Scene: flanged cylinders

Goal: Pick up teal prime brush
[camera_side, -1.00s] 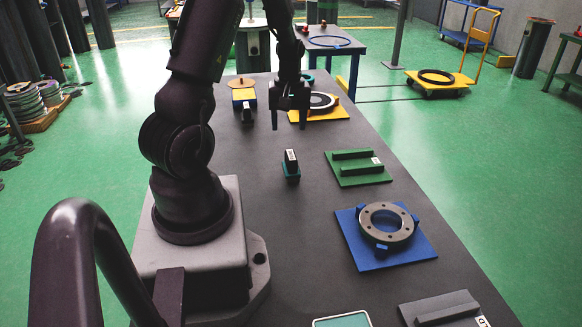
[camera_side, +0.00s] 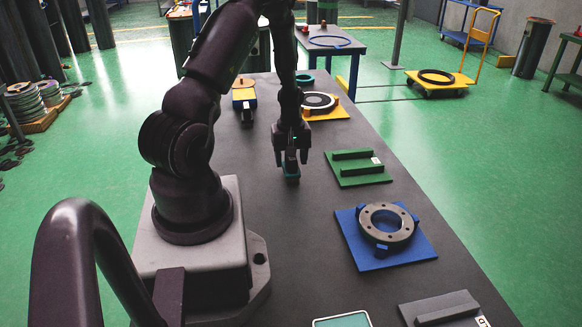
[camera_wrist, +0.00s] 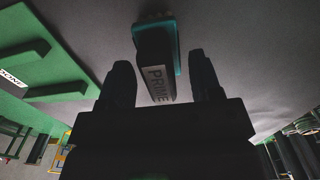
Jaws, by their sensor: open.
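The teal prime brush (camera_side: 291,171) stands on the dark table, with its teal base down and a dark handle block on top. In the wrist view the brush (camera_wrist: 155,62) shows the word PRIME on its handle and a teal rim with pale bristles. My gripper (camera_side: 291,158) is open and low over the brush, its fingers to either side of the handle. In the wrist view the fingertips of my gripper (camera_wrist: 160,70) are apart, with the handle between them. I see gaps on both sides, so the fingers do not appear to touch it.
A green plate with raised bars (camera_side: 360,176) lies right of the brush. A blue plate (camera_side: 368,254) with a flanged ring (camera_side: 388,222) is nearer the camera. A yellow plate (camera_side: 340,113) with a ring lies behind. The table around the brush is clear.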

